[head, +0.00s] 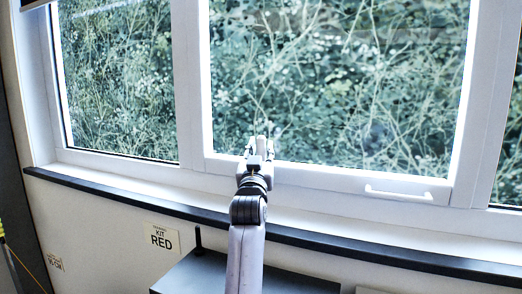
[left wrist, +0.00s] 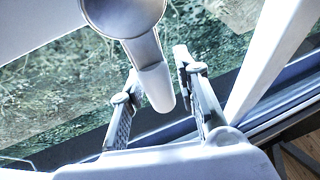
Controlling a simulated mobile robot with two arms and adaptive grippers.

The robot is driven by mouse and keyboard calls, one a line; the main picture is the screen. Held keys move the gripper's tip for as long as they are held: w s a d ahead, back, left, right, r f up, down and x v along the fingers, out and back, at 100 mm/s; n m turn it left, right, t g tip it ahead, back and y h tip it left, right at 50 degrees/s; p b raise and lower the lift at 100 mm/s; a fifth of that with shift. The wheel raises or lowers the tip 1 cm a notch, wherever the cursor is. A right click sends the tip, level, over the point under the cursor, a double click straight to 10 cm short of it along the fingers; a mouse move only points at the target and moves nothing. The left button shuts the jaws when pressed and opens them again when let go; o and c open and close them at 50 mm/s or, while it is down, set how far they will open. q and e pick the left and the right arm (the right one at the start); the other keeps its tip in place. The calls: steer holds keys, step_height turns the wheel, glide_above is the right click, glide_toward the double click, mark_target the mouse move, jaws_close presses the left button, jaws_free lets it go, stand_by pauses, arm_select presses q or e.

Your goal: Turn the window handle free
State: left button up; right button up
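The window handle (left wrist: 125,18) shows large in the left wrist view, with a rounded pale metal base and a lever (left wrist: 155,85) pointing down. My left gripper (left wrist: 158,72) is open, with one finger on each side of the lever's lower end. I cannot tell whether either finger touches the lever. In the head view my left gripper (head: 261,150) is in front of the lower frame of the middle window and hides most of the handle. My right gripper is not in view.
A white pull bar (head: 399,193) is on the window's lower frame at right. A dark-edged sill (head: 130,199) runs below the windows. A sign reading KIT RED (head: 161,238) is on the wall. A dark box-like surface (head: 190,276) stands below the sill.

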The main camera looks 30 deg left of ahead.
arm_select(q)
steer(key=v, duration=1.2)
stand_by(0.3)
